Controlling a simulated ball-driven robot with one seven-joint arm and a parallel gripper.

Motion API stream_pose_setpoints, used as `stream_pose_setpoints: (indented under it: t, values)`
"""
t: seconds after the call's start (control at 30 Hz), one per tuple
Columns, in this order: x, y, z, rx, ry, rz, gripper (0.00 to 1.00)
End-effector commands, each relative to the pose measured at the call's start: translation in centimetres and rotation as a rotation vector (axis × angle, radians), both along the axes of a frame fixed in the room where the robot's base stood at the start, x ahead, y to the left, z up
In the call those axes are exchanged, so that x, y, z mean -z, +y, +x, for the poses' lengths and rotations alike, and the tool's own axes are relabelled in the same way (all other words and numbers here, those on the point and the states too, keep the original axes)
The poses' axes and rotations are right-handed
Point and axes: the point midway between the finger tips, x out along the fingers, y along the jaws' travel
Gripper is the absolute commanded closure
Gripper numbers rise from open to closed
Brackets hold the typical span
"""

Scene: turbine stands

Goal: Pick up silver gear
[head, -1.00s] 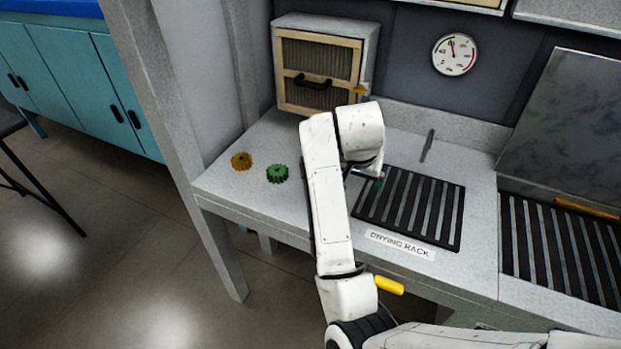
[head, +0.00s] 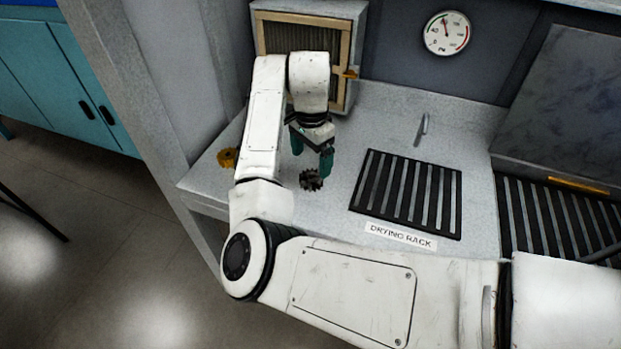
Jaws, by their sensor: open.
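The silver gear (head: 311,180) looks dark grey and toothed, and lies on the grey worktop to the left of the drying rack. My gripper (head: 312,153) has its two dark teal fingers spread and pointing down. It is open and empty, just beyond the gear in the picture, with the right fingertip close to the gear's far edge. I cannot tell whether they touch.
An orange gear (head: 227,158) lies at the left, partly behind my arm. The black slatted drying rack (head: 408,194) is to the right. A box with a mesh door (head: 347,62) stands behind my gripper.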

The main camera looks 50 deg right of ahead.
Motion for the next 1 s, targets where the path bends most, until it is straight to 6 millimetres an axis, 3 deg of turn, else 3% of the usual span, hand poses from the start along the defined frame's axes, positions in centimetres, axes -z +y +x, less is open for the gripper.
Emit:
stream_pose_setpoints:
  t: [0.17, 0.5, 0.77, 1.0]
  values:
    - [1.2, 0.0, 0.0, -0.001, 0.001, 0.000, 0.08]
    - [5.4, 0.1, 0.1, -0.001, 0.000, 0.000, 0.08]
    - [5.7, 0.1, 0.1, -0.001, -0.001, -0.001, 0.08]
    - [5.7, 0.1, 0.1, 0.000, -0.001, -0.001, 0.30]
